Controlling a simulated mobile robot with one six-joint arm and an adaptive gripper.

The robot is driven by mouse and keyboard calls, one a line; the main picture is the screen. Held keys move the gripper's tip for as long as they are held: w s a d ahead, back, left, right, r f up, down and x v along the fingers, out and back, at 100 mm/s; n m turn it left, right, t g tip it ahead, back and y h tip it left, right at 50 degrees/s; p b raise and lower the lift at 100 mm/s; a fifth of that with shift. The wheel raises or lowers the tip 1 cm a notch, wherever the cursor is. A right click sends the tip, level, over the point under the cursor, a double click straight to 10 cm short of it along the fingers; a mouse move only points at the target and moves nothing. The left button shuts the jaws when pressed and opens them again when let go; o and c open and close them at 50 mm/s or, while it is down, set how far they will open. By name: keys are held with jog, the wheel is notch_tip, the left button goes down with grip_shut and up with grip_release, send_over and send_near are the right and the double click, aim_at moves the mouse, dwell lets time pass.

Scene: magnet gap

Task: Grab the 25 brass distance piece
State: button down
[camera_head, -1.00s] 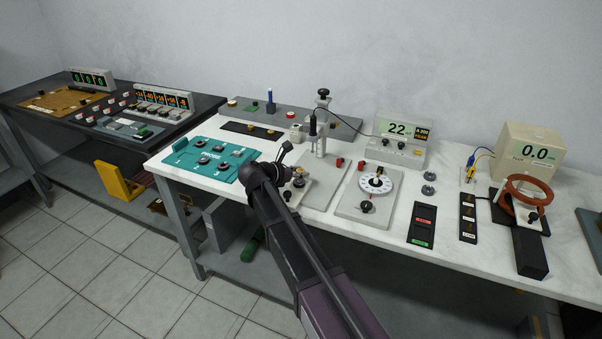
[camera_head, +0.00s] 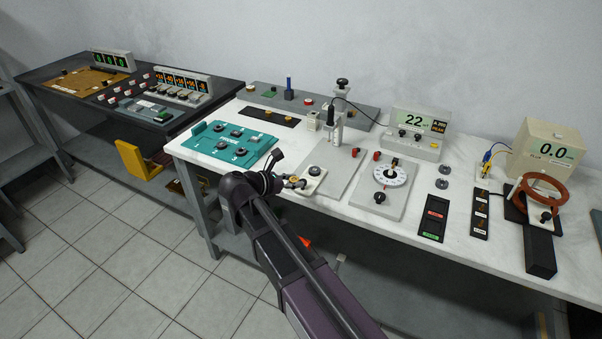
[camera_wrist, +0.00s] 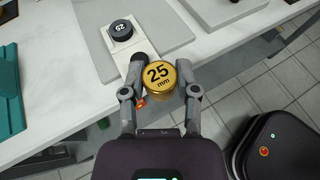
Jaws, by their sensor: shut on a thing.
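The brass distance piece (camera_wrist: 161,76) is a round gold cylinder marked "25 mm" on top. My gripper (camera_wrist: 160,84) is shut on its sides, with one finger on the left and one on the right. In the wrist view it appears at the front edge of the white bench, with floor behind it. In the head view the brass piece (camera_head: 296,183) shows small at my gripper (camera_head: 290,182), left of a white holder. Its underside is hidden, so its height is unclear.
A teal tray (camera_head: 232,143) lies to the left. A grey plate with a white dial (camera_head: 391,177) is to the right. Tiled floor is open in front.

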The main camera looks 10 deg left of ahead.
jog(key=shift+s+a, duration=0.15)
jog(key=shift+s, duration=0.3)
jog(key=shift+r, duration=0.15)
dwell(0.3)
